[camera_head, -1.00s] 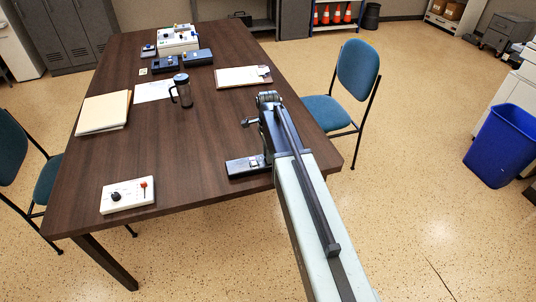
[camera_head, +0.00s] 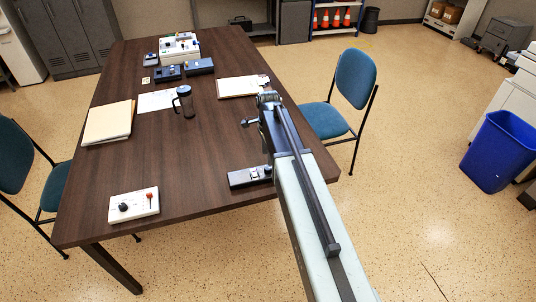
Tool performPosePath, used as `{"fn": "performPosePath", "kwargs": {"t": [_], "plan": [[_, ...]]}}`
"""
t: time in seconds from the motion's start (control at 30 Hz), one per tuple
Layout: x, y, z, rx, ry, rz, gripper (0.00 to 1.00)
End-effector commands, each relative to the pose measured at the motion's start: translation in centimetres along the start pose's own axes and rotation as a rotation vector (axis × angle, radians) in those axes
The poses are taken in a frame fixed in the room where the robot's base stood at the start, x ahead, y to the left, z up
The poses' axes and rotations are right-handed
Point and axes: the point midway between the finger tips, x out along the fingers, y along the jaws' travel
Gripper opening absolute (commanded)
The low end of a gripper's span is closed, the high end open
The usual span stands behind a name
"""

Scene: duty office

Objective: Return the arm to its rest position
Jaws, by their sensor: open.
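My arm reaches up from the bottom right over the right edge of the dark wooden table (camera_head: 200,150). Its far joint is near the clipboard, and a dark end link folds down beside the upper arm. My gripper (camera_head: 268,152) is at the lower end of that link, dark and mostly hidden by the arm. It looks open, and I see nothing held. A black handheld device (camera_head: 246,178) lies on the table just below it; the gripper seems apart from it.
On the table are a white control box (camera_head: 134,206), folders (camera_head: 108,122), a dark mug (camera_head: 184,101), a clipboard (camera_head: 238,87) and several instruments (camera_head: 180,48). Blue chairs (camera_head: 355,80) stand at both sides. A blue bin (camera_head: 498,152) stands right. Floor right of my arm is clear.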

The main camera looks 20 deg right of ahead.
Motion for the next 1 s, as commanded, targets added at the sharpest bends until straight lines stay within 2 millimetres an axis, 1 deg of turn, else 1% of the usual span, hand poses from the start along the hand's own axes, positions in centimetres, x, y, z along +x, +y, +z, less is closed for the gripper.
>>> {"fn": "performPosePath", "kwargs": {"t": [0.03,0.07,0.53,0.6,0.63,0.67,0.77,0.8,0.87,0.9,0.97,1.0], "plan": [[-1.2,0.0,0.0,0.000,0.000,0.000,0.49],[-1.3,0.0,0.0,0.000,0.000,0.000,0.49],[-1.0,0.0,0.0,0.000,0.000,0.000,0.49],[-1.0,-0.1,0.7,-0.011,0.000,0.000,0.49],[-1.0,0.3,1.3,-0.018,0.000,0.000,0.49],[-1.0,1.1,1.8,-0.024,0.000,0.000,0.49],[-1.0,4.2,3.4,-0.085,0.000,0.000,0.49],[-1.0,5.7,4.0,-0.162,0.000,0.000,0.49],[-1.0,8.1,4.9,-0.318,0.000,0.000,0.49],[-1.0,9.3,5.3,-0.427,0.000,0.000,0.49],[-1.0,11.1,5.8,-0.596,0.000,0.000,0.49],[-1.0,12.3,6.0,-0.714,0.000,0.000,0.49]]}}
